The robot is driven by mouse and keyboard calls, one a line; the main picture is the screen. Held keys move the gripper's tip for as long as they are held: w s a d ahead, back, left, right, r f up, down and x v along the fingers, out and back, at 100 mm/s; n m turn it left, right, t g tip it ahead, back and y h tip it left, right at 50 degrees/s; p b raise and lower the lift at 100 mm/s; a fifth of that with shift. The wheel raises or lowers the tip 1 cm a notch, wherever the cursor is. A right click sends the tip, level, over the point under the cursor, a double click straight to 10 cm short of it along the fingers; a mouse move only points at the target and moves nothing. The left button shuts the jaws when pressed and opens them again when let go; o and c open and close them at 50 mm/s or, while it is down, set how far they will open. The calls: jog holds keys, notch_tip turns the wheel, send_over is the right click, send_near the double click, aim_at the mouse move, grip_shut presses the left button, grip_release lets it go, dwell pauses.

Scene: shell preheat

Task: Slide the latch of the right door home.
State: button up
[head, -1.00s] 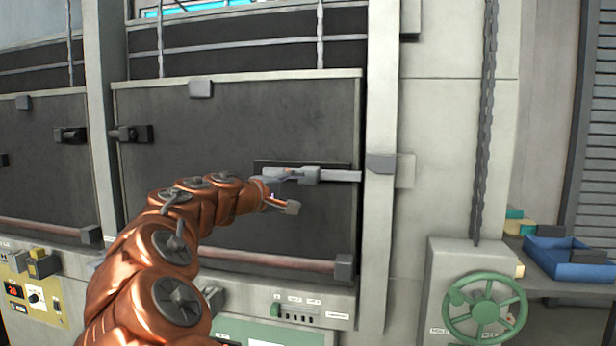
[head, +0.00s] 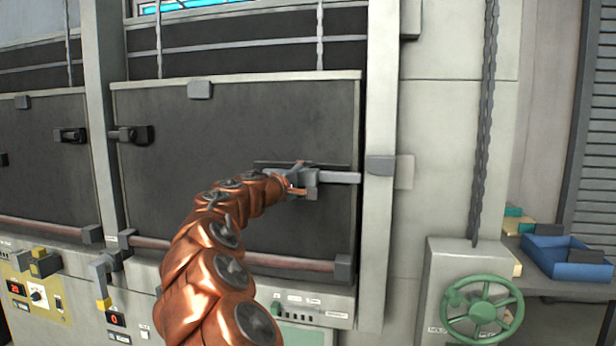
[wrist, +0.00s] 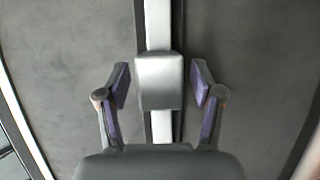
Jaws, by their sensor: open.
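The right door (head: 215,130) is a dark panel with a pale frame, and it looks shut. Its latch is a pale horizontal bar (head: 340,178) with a grey block (wrist: 159,85) on it. The bar's right end stops near the door's right edge, short of the grey catch (head: 380,165) on the post. My gripper (head: 304,182) is at the block, partly covering it in the head view. In the wrist view my gripper (wrist: 161,75) is open, one finger on each side of the block, with gaps showing between them.
A dark latch (head: 130,135) is at the door's left edge. A reddish rail (head: 300,263) runs along the door's bottom. A green handwheel (head: 482,310), a hanging chain (head: 482,120) and a blue tray (head: 565,257) are to the right.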

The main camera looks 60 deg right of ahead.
jog(key=shift+d, duration=0.15)
grip_shut()
dwell(0.6)
